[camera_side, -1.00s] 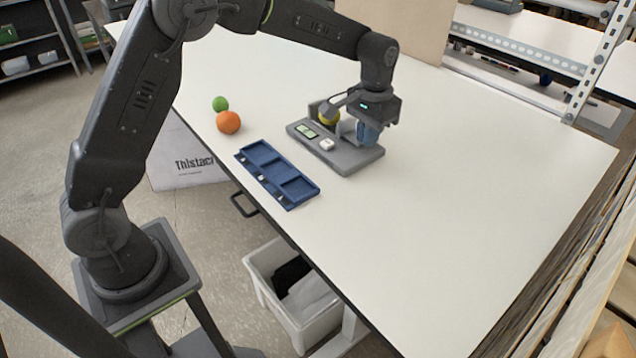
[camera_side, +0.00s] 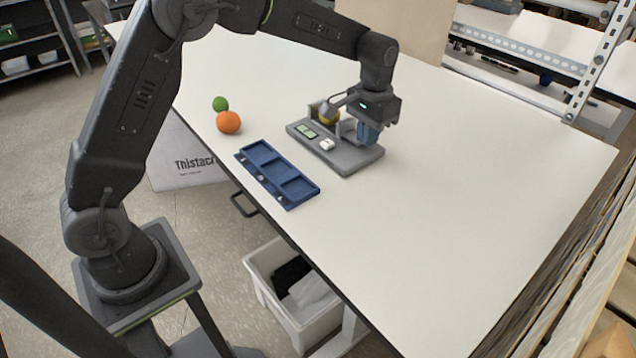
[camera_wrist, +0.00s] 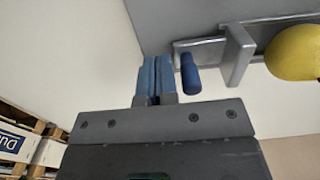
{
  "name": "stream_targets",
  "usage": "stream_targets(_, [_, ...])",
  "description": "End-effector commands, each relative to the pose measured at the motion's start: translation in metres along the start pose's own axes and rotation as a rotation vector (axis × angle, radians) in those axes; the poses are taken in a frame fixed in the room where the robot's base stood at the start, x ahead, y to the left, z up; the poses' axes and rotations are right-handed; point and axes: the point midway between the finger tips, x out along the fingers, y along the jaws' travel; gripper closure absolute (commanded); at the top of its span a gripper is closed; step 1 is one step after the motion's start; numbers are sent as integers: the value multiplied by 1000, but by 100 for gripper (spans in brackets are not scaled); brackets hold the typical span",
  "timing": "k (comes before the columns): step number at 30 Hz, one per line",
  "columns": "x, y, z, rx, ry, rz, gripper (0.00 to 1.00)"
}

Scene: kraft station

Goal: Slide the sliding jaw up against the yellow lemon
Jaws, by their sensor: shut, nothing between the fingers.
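The yellow lemon (camera_side: 331,117) sits on a grey measuring fixture (camera_side: 352,158), partly hidden by my arm in the side view. In the wrist view the lemon (camera_wrist: 294,50) is at the right edge. The grey sliding jaw (camera_wrist: 237,55) stands to the left of it, with a narrow gap between them. A blue peg handle (camera_wrist: 190,73) sticks out from the jaw's left side. My gripper (camera_wrist: 155,68) is shut and empty, its blue fingers just left of the peg; I cannot tell whether they touch it. In the side view my gripper (camera_side: 368,133) is low over the fixture's right end.
The fixture bears a small display (camera_side: 306,132) and a white block (camera_side: 327,144). A blue compartment tray (camera_side: 292,188) lies in front of it. An orange (camera_side: 228,122) and a green fruit (camera_side: 220,104) rest to the left. The table's right side is clear.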

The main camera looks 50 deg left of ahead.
Motion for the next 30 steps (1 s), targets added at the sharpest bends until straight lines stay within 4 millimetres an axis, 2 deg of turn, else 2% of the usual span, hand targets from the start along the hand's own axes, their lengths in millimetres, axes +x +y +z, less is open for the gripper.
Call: stream_targets(30, [0, -30, 0, -1, 0, 0, 100])
